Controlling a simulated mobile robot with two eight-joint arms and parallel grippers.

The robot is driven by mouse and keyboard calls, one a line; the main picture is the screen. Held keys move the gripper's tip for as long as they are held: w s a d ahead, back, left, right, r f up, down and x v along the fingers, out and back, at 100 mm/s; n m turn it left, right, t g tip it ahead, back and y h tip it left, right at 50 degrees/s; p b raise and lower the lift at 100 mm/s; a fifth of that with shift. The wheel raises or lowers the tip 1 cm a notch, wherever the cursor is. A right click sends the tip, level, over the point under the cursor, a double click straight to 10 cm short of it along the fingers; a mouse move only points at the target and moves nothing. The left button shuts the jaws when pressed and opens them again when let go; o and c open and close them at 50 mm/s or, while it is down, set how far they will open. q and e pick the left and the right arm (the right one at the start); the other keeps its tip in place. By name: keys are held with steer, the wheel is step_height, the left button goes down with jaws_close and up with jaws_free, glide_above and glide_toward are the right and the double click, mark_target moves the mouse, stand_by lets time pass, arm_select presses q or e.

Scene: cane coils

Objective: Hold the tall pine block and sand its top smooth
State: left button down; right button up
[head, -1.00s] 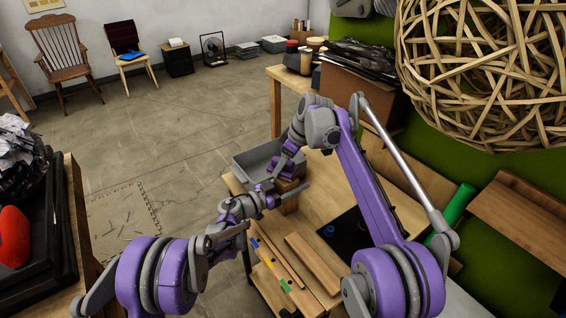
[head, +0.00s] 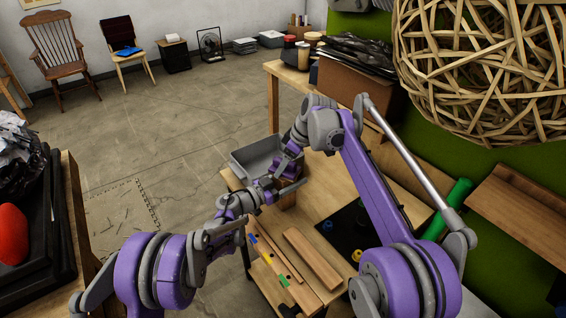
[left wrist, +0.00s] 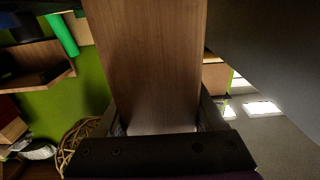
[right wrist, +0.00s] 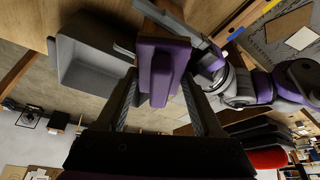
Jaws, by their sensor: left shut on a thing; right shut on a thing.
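The tall pine block (head: 289,200) stands at the table's far left edge, partly hidden by my arms. My left gripper (head: 270,192) is shut on it from the left. In the left wrist view the block (left wrist: 155,60) fills the space between the fingers. My right gripper (head: 288,165) is above the block. In the right wrist view it is shut on a purple sanding block (right wrist: 161,75). Part of the pine block's brown wood (right wrist: 166,14) shows behind the sanding block. I cannot tell whether the sanding block touches the pine block's top.
A grey bin (head: 240,162) is just beyond the pine block. A loose board (head: 312,258) and a strip with coloured marks (head: 268,258) lie nearer on the table. A black mat (head: 345,228) with small coloured items lies right. A large woven cane ball (head: 480,70) is upper right.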

steer(key=shift+s+d+f, duration=0.15)
steer(key=shift+s+d, duration=0.45)
steer(key=shift+s, duration=0.2)
steer(key=shift+w+a, duration=0.65)
steer(key=shift+w, duration=0.2)
steer(key=shift+w+a+f, duration=0.1)
steer(key=shift+w+a, duration=0.45)
steer(key=shift+w, duration=0.25)
